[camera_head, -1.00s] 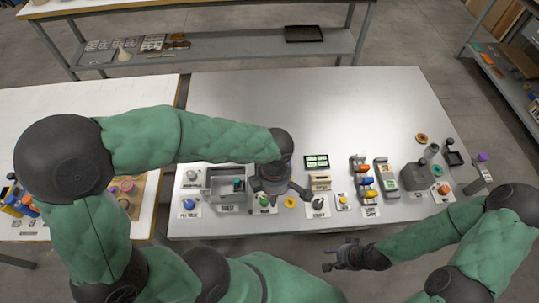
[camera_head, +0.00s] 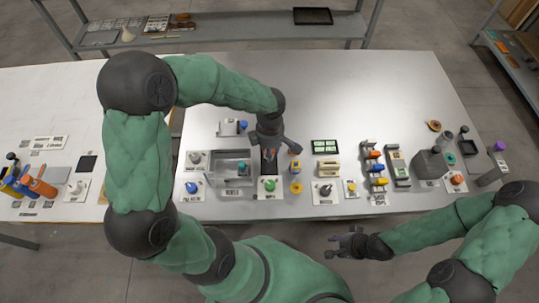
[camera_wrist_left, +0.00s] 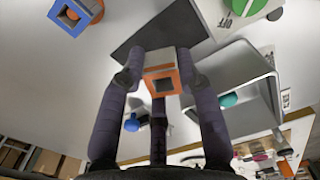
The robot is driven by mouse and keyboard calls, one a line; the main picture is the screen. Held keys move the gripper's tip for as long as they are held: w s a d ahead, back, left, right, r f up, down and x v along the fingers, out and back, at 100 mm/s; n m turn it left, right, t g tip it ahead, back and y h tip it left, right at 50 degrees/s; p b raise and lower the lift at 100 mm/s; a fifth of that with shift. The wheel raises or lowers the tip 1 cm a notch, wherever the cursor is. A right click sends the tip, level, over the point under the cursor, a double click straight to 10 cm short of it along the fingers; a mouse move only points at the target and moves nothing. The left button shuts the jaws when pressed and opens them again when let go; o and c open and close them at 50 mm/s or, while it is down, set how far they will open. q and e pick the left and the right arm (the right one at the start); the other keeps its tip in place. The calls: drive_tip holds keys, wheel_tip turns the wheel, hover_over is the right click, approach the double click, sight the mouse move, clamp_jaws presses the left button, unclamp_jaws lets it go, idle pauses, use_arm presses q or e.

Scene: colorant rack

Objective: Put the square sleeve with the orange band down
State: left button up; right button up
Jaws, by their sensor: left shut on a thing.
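The square sleeve (camera_wrist_left: 163,76), grey with an orange band around its square opening, is between the fingers of my left gripper (camera_wrist_left: 160,78) in the left wrist view. My left gripper is shut on it. In the head view my left gripper (camera_head: 270,142) points down over the front of the table, right of the grey bin. The sleeve is mostly hidden there. A dark flat pad (camera_wrist_left: 145,38) shows behind the sleeve in the wrist view; I cannot tell whether they touch. My right gripper (camera_head: 342,243) is open and empty in front of the table edge.
The grey bin (camera_head: 218,178) with a teal-topped thing stands close on the left. A blue square piece with orange (camera_wrist_left: 75,14) stands nearby. Several coloured items line the right. The table's back is clear.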

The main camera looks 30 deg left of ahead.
use_arm(q)
drive_tip(key=shift+w+a+f, duration=0.25)
drive_tip(key=shift+f, duration=0.15)
drive_tip(key=shift+w+f+b, duration=0.1)
drive_tip(key=shift+f+b, duration=0.5)
drive_tip(key=shift+f, duration=1.05)
drive_tip(key=shift+f, duration=0.1)
drive_tip(key=shift+f, duration=0.1)
drive_tip(key=o, duration=0.8)
drive_tip(key=shift+o, duration=0.2)
